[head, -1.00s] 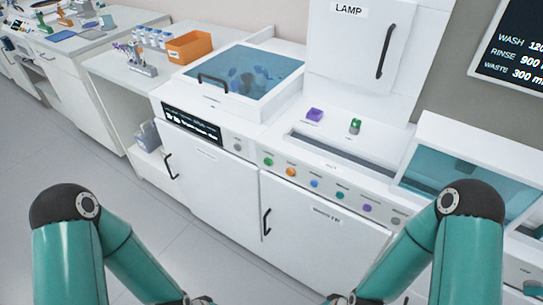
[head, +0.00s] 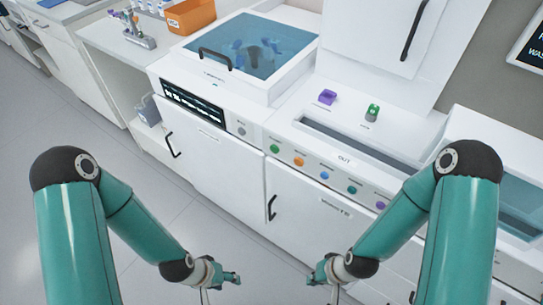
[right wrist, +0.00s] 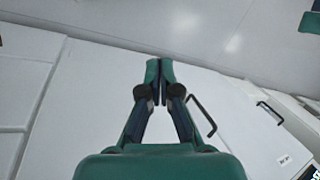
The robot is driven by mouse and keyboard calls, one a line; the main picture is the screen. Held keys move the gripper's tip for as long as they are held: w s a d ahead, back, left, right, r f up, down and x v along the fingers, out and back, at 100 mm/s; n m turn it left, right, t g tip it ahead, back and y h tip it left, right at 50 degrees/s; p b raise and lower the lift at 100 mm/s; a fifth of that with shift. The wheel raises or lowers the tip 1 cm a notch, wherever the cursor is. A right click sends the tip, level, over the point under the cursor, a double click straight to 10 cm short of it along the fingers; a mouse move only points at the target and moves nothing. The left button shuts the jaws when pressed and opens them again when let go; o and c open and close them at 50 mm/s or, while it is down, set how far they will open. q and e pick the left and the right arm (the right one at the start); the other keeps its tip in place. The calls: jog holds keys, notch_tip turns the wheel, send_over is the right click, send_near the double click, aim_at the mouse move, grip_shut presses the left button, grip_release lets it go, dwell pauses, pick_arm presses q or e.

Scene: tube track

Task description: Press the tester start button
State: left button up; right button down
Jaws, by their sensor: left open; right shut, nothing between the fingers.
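The white machine with a blue lidded window has a black display (head: 192,102) on its front. A round grey button (head: 241,130) sits right of that display. The machine beside it has a row of coloured buttons, including green (head: 274,149), orange (head: 298,161) and blue (head: 323,174) ones. I cannot read which one is the tester start. My left gripper (head: 236,279) is open and empty, in front of the cabinets, below the buttons and apart from them. My right gripper (head: 313,279) is shut and empty, also below the buttons; its closed fingertips show in the right wrist view (right wrist: 159,66).
The blue-windowed lid (head: 250,45) is closed. Cabinet door handles (head: 271,208) stick out below the panels. An orange bin (head: 190,16) is on the left counter. Floor is free at left.

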jog(key=w+a+r+n+t+h+b, duration=0.1)
jog(key=w+a+r+n+t+b, duration=0.2)
jog(key=w+n+b, duration=0.4)
jog(key=w+a+r+n+t+b, duration=0.2)
jog(key=w+a+n+t+b, duration=0.3)
jog(key=w, duration=0.4)
jog(key=s+a+r+n+t+b, duration=0.1)
jog(key=a+r+n+t+b, duration=0.3)
jog(key=r+n+t+b, duration=0.4)
notch_tip(320, 180, up, 7)
jog(key=n+b, duration=0.1)
jog(key=b, duration=0.1)
jog(key=shift+a+r+t+h+b, duration=0.15)
jog(key=shift+a+t+h+b, duration=0.05)
jog(key=shift+t+h+b, duration=0.2)
